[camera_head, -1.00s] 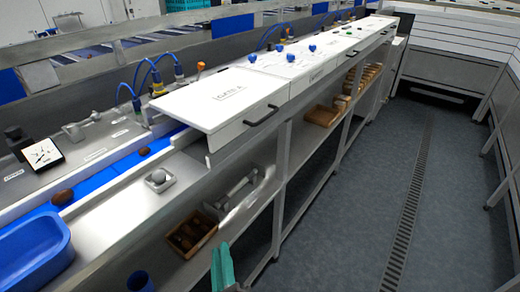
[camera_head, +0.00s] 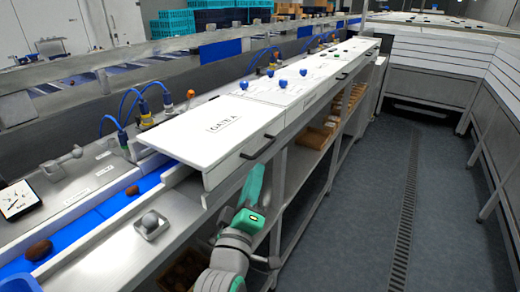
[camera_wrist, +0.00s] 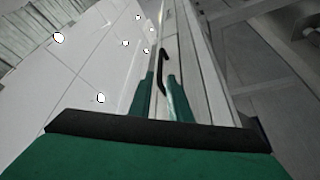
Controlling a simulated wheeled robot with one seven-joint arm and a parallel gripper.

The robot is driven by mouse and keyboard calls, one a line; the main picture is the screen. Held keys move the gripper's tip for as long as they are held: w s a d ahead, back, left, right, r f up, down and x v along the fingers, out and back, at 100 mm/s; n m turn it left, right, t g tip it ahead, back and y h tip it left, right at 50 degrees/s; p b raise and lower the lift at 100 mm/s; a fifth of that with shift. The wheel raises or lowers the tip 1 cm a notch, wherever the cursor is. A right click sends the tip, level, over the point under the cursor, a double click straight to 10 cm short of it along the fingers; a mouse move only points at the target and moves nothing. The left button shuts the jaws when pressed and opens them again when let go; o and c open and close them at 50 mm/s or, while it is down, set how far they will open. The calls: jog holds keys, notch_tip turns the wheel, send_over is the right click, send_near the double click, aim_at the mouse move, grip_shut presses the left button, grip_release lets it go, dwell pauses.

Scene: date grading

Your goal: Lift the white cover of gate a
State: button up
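The white cover of gate A (camera_head: 190,135), lettered "GATE A", lies flat and closed over the blue belt. Its black bar handle (camera_head: 258,147) is on the front face towards the aisle. My gripper (camera_head: 257,170), with green fingers, is just below the handle in the head view, pointing up. In the wrist view the two green fingers (camera_wrist: 160,77) stand apart. The handle (camera_wrist: 163,62) appears between and beyond them. I see no clear contact, and the exact depth gap cannot be told.
A small metal holder with a grey ball knob (camera_head: 150,222) stands on the ledge to the left of the cover. Brown dates lie on the blue belt (camera_head: 85,223). Wooden crates (camera_head: 313,136) sit on the shelf below. The aisle floor (camera_head: 350,230) on the right is clear.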

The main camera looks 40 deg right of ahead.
aim_at(263, 148)
jog(key=x, duration=1)
grip_shut()
